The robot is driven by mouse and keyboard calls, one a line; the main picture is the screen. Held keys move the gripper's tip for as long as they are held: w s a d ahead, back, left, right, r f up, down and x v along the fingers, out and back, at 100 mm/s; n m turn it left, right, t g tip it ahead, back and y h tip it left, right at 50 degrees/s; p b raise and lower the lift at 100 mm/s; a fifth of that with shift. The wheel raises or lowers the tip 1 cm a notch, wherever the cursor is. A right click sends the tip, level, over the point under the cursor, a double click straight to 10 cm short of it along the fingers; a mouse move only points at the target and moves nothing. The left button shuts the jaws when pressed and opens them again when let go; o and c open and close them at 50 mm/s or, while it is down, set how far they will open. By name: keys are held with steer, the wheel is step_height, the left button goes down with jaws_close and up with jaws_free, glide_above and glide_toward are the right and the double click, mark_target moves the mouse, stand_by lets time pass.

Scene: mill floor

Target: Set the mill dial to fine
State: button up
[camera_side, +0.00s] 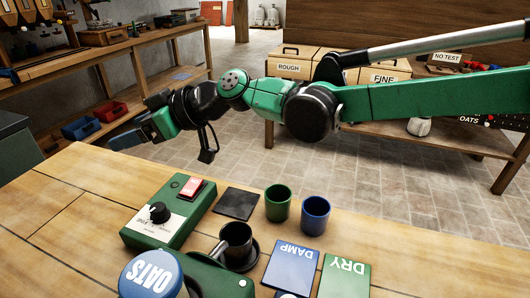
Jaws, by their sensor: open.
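The mill dial is a black knob (159,212) on the white plate of a green control box (146,243) on the table. The plate's lettering is too small to read, so I cannot tell the setting. A red switch (196,189) sits at the box's far end. My gripper (130,139) is at the end of the green arm, above and beyond the box, pointing left. It is open and well apart from the dial. Its fingers are small and partly hidden in this view.
A round blue-lidded OATS container (152,273) stands close in front of the box. The table's left side is clear.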

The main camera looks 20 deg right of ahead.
step_height(320, 180, up, 4)
glide_above(161, 207)
steer(key=shift+s+d, duration=0.15)
steer(key=d+f+n+g, duration=0.1)
steer(key=f, duration=0.5)
steer(key=d+f+n+g, duration=0.1)
steer(key=d+f, duration=0.1)
steer(key=f, duration=0.3)
steer(key=s+d+f+n+g+y, duration=0.1)
steer(key=f+n, duration=0.1)
steer(key=f, duration=0.4)
steer(key=shift+d+f+g, duration=0.3)
steer(key=shift+d+f, duration=0.05)
steer(key=shift+a+f+y, duration=0.2)
steer(key=shift+f+y, duration=0.05)
steer(key=shift+y, duration=0.05)
steer(key=shift+x, duration=2.45)
